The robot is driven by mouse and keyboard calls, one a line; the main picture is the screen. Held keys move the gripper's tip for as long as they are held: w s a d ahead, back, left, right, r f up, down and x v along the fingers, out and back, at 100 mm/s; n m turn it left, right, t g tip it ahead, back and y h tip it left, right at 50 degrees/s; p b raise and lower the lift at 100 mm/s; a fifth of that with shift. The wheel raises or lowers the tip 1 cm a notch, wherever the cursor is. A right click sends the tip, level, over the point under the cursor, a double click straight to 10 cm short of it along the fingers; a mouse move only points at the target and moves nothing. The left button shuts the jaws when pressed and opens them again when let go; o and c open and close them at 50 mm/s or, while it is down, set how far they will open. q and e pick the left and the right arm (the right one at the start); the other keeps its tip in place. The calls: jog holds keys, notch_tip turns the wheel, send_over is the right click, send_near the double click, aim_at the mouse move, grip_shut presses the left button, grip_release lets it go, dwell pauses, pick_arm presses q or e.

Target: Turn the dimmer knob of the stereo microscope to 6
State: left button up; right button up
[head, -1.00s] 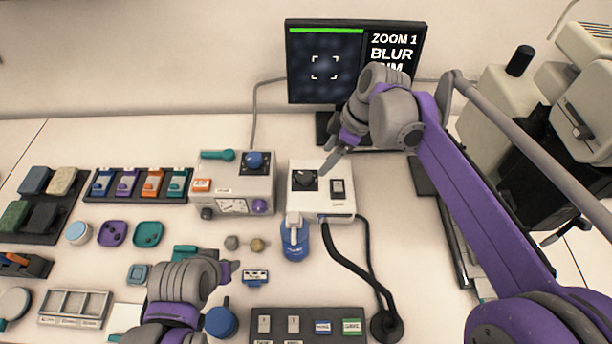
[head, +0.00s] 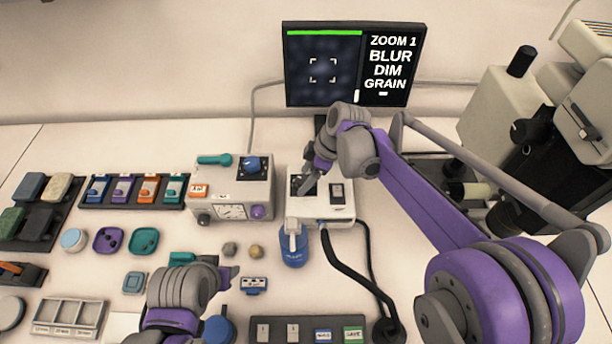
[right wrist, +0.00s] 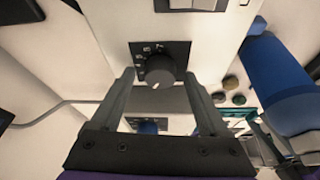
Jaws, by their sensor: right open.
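The dimmer knob (right wrist: 160,70) is a dark round knob on a black scale plate (right wrist: 137,47) in the right wrist view. Its white mark points toward the bottom of that picture; the scale figures are too small to read surely. It sits on a white control box (head: 325,210). My right gripper (right wrist: 159,78) is open, with one finger at each side of the knob; I cannot tell whether they touch it. In the head view the right gripper (head: 306,186) hides most of the knob. My left gripper (head: 232,274) is low over the table, its jaws unclear.
The monitor (head: 354,64) reads ZOOM 1, BLUR, DIM, GRAIN. A grey meter box (head: 231,190) stands left of the white box. A blue bottle (head: 293,248) and a black cable (head: 345,268) are in front. Microscope equipment (head: 500,110) fills the right.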

grip_shut()
dwell(0.4)
jog(key=m+t, duration=0.1)
jog(key=m, duration=0.1)
jog(key=m+t, duration=0.1)
jog(key=m, duration=0.2)
jog(key=shift+s+a+m+h, duration=0.1)
jog(key=shift+s+m+h, duration=0.1)
jog(key=shift+m+h, duration=0.15)
jog(key=m+h, duration=0.1)
jog(key=m, duration=0.2)
jog(key=m+t+h, duration=0.1)
jog(key=m, duration=0.2)
jog(key=shift+s+a+t, duration=0.1)
jog(key=shift+a+t, duration=0.05)
jog(key=shift+t, duration=0.15)
jog(key=m+h, duration=0.1)
jog(key=m, duration=0.2)
jog(key=m+h+p, duration=0.1)
jog(key=m, duration=0.2)
jog(key=shift+a+m+h, duration=0.15)
jog(key=shift+m+h, duration=0.1)
jog(key=shift+m, duration=0.1)
jog(key=m+h, duration=0.1)
jog(key=m, duration=0.4)
jog(key=shift+a+h+p, duration=0.1)
jog(key=shift+h+p, duration=0.25)
jog(key=shift+h, duration=0.05)
jog(key=shift+m+g, duration=0.3)
jog(key=shift+g, duration=0.1)
